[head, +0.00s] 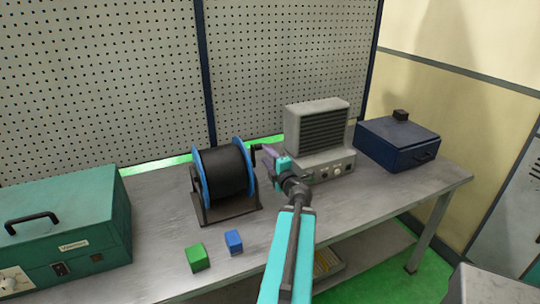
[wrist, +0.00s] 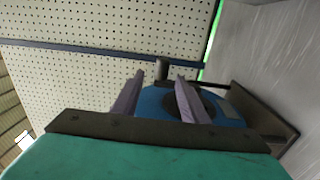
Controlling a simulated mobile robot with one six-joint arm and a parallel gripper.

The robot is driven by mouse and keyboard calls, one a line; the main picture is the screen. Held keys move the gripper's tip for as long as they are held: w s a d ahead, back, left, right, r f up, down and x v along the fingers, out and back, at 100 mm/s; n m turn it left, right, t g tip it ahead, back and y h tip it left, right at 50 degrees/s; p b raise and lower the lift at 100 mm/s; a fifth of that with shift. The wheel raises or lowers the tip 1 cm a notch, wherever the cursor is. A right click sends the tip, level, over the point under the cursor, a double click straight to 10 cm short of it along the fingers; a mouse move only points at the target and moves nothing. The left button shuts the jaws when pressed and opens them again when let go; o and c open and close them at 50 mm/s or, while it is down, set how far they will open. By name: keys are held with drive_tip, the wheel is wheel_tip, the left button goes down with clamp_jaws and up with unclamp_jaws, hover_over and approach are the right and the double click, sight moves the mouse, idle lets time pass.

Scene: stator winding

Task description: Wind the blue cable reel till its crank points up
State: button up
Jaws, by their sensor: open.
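The cable reel (head: 224,172) stands on the bench, with a black drum between blue flanges on a dark stand. Its dark crank (head: 256,148) shows at the reel's upper right; its exact angle is hard to tell. My gripper (head: 268,154) is just right of the crank, fingers toward the reel. In the wrist view, my open gripper (wrist: 160,78) has two grey fingers apart, with a blue flange (wrist: 152,103) behind them. A dark upright knob, seemingly the crank's handle (wrist: 161,68), shows between the fingertips; contact cannot be told. My gripper body hides the lower part of this view.
A grey louvred unit (head: 318,135) stands right of my gripper, close to it. A dark blue box (head: 397,145) is farther right. A green case (head: 66,232) is at left. Green (head: 197,258) and blue (head: 234,242) blocks lie in front of the reel. A pegboard (head: 100,80) rises behind.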

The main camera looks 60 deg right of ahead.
drive_tip(key=shift+p+v, duration=0.95)
drive_tip(key=shift+p, duration=2.65)
drive_tip(key=shift+s+a+p, duration=0.1)
drive_tip(key=shift+s+p, duration=0.05)
drive_tip(key=shift+p, duration=0.3)
